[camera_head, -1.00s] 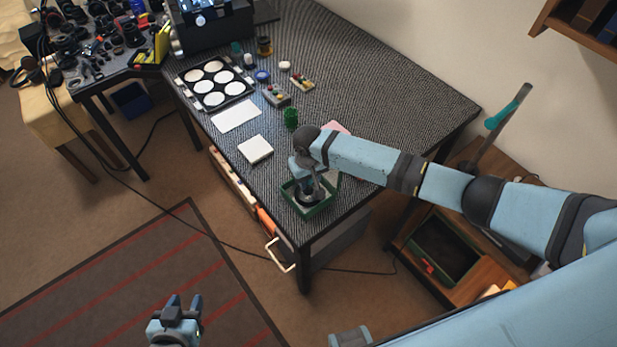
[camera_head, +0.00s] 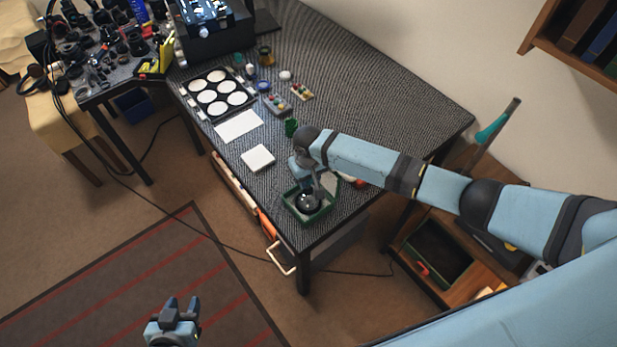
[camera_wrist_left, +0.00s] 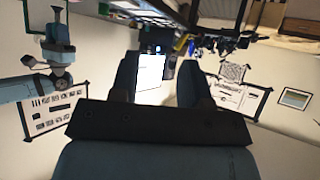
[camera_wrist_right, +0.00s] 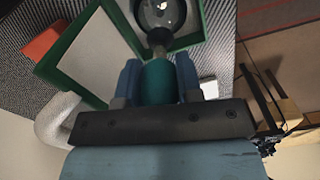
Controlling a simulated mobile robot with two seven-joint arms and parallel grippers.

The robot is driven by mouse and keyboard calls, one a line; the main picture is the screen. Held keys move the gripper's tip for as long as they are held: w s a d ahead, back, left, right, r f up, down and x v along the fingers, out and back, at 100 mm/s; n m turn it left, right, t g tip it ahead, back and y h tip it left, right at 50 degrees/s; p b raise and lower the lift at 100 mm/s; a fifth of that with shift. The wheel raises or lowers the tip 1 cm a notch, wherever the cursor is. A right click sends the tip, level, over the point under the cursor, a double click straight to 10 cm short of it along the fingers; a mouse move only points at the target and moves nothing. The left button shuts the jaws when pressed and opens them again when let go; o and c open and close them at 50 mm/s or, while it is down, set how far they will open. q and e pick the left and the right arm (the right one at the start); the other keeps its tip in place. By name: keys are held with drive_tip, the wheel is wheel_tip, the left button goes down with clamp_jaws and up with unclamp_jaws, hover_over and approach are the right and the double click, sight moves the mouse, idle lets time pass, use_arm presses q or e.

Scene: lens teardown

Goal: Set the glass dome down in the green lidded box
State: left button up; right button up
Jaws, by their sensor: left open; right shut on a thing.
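The green box (camera_head: 290,209) stands at the table's near corner. Its open lid with a pale inner face (camera_wrist_right: 88,58) shows beside it in the right wrist view. The clear glass dome (camera_head: 308,204) is within the box outline; it also shows at the top of the right wrist view (camera_wrist_right: 160,12). My right gripper (camera_wrist_right: 158,78) is shut on a teal tool handle (camera_wrist_right: 158,84), whose grey tip meets the dome. I cannot tell whether the dome rests on the box floor. My left gripper (camera_head: 182,306) is open and empty, away from the table, above the rug.
A white square block (camera_head: 258,157), a white sheet (camera_head: 239,125) and a black tray with white discs (camera_head: 203,108) lie left of the box. A small green item (camera_head: 291,127) stands behind. My right arm crosses the table's right side.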

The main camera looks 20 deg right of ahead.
drive_tip(key=shift+r+p, duration=0.7)
drive_tip(key=shift+r, duration=1.6)
